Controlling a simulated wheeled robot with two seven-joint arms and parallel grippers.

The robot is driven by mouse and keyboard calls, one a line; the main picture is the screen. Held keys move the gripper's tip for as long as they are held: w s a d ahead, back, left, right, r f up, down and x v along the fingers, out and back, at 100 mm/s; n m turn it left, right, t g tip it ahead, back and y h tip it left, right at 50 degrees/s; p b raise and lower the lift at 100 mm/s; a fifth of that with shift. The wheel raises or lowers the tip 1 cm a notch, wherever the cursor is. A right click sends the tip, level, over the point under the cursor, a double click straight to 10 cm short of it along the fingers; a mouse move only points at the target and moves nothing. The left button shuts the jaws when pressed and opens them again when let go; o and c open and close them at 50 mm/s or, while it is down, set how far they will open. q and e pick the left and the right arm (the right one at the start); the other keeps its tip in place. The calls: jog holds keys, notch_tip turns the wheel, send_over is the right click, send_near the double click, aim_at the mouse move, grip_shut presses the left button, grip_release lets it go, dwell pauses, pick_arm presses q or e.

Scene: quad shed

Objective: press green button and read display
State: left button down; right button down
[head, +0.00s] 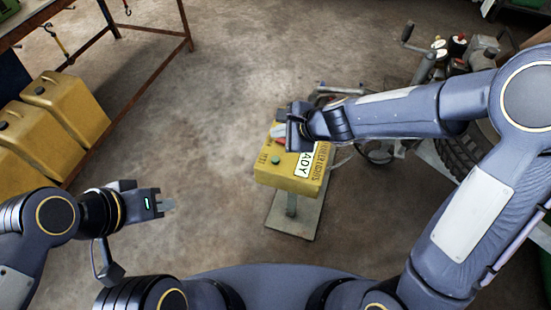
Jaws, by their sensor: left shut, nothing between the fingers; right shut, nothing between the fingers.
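A yellow control box (262,177) stands on a short post with a flat grey base plate. A small green button (275,160) is on its top face, near the left front. My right gripper (281,138) is shut and empty over the back part of the box, behind the button. It hides part of the box top; contact cannot be told. My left gripper (170,206) is shut and empty, left of the box and apart from it.
Several yellow jerrycans (65,108) stand at the left by a rusty metal table frame (135,92). A wheeled machine (460,60) with a tyre stands at the right, behind my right arm.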

aim_at(279, 161)
jog(key=shift+f+b, duration=4.2)
jog(key=shift+f, duration=0.15)
jog(key=shift+f+b, duration=0.4)
jog(key=shift+f+b, duration=0.4)
jog(key=shift+f, duration=0.05)
jog(key=shift+r, duration=0.1)
jog(key=shift+r+p, duration=0.8)
jog(key=shift+p, duration=0.05)
notch_tip(279, 161, up, 5)
jog(key=p, duration=0.4)
jog(key=shift+p, duration=0.4)
